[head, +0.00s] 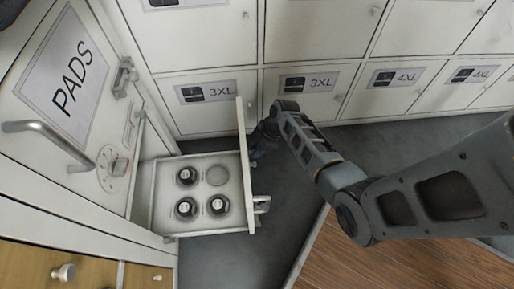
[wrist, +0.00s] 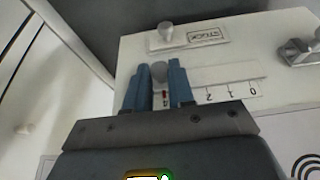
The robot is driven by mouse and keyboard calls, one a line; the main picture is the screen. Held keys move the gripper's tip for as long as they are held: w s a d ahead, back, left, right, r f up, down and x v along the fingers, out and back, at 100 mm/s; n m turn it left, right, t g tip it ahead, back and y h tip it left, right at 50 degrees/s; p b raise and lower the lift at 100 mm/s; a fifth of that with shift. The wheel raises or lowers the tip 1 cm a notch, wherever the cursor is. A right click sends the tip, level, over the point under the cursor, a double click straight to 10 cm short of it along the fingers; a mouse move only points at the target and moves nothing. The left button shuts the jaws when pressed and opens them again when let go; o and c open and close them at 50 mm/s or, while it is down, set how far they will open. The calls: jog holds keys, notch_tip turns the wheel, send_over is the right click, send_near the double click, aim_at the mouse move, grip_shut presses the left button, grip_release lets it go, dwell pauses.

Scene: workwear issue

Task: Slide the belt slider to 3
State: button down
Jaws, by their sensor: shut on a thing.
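In the wrist view the belt slider is a grey round knob (wrist: 159,73) on a pale panel with a numbered scale (wrist: 230,93). The digits 0, 1 and 2 read from right to left; 3 is hidden behind a finger. A red mark below the knob lies close to what looks like the 4. My gripper (wrist: 160,82) has its blue fingers on either side of the knob and is shut on it. In the head view my gripper (head: 262,142) is mostly hidden behind the open drawer's front panel (head: 247,165).
The open drawer (head: 165,200) holds several dark round items. A PADS door (head: 65,85) with a handle and dial stands at left. White lockers labelled 3XL and 4XL line the back. Another knob (wrist: 166,32) and a metal latch (wrist: 297,50) sit on the panel.

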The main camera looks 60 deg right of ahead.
jog(key=shift+s+a+p, duration=0.75)
jog(key=shift+s+a, duration=0.05)
jog(key=shift+a, duration=0.25)
jog(key=c, duration=1)
grip_release()
jog(key=shift+o, duration=0.2)
jog(key=p+v, duration=0.4)
jog(key=v, duration=0.3)
jog(key=shift+s+r, duration=0.2)
jog(key=shift+r, duration=0.15)
